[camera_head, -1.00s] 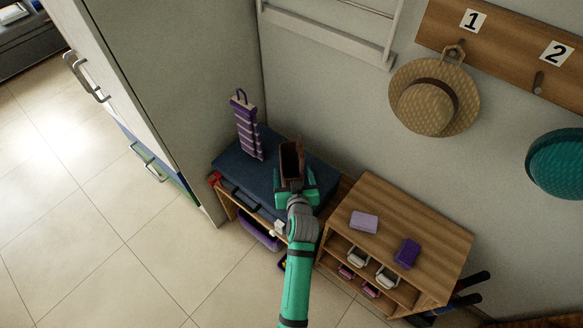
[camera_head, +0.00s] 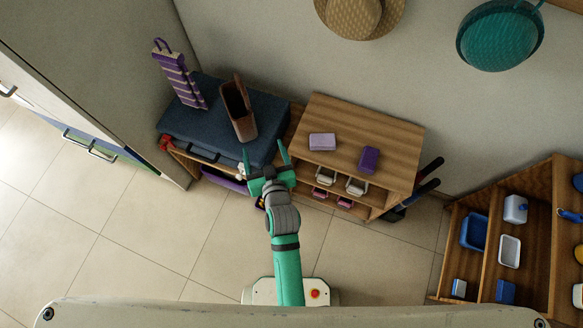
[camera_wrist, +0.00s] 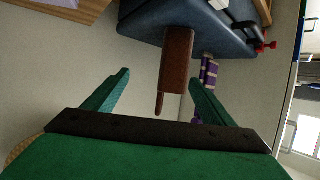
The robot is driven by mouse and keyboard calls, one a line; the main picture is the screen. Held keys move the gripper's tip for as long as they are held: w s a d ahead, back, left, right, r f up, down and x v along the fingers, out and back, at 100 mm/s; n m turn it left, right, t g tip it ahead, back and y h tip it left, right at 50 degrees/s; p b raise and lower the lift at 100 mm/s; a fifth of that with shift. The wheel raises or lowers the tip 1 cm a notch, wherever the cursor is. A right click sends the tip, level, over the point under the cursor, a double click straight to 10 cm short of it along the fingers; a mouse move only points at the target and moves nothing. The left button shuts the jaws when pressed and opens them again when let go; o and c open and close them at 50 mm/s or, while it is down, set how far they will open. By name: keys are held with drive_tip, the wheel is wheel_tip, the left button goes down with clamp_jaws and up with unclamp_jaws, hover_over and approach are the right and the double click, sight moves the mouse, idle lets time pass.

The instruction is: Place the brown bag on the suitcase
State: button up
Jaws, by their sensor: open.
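The brown bag (camera_head: 238,108) stands open-topped on the dark blue suitcase (camera_head: 205,98), which lies flat on a low wooden shelf. A purple striped bag (camera_head: 180,78) stands on the suitcase to its left. My gripper (camera_head: 265,152) is open and empty, in front of the suitcase's right end and apart from the brown bag. In the wrist view the brown bag (camera_wrist: 177,62) shows beyond and between my open fingers (camera_wrist: 158,85), against the suitcase (camera_wrist: 215,30).
A wooden cubby unit (camera_head: 393,140) stands right of the suitcase, with a lilac block (camera_head: 322,141) and a purple block (camera_head: 369,158) on top. Another wooden shelf (camera_head: 490,265) is at the right. A tall cabinet (camera_head: 90,60) is at the left. The tiled floor in front is clear.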

drive_tip(key=s+d+m+t+h, duration=0.1)
drive_tip(key=s+d, duration=0.2)
drive_tip(key=s, duration=0.4)
drive_tip(key=s+d+m+h, duration=0.1)
drive_tip(key=s+d, duration=0.3)
drive_tip(key=s, duration=0.4)
drive_tip(key=s+d+r+m+t+h, duration=0.1)
drive_tip(key=s+d+r+h, duration=0.1)
drive_tip(key=s+r, duration=0.6)
drive_tip(key=v, duration=0.3)
drive_tip(key=shift+s+f, duration=0.2)
drive_tip(key=shift+s, duration=0.25)
drive_tip(key=shift+d, duration=0.1)
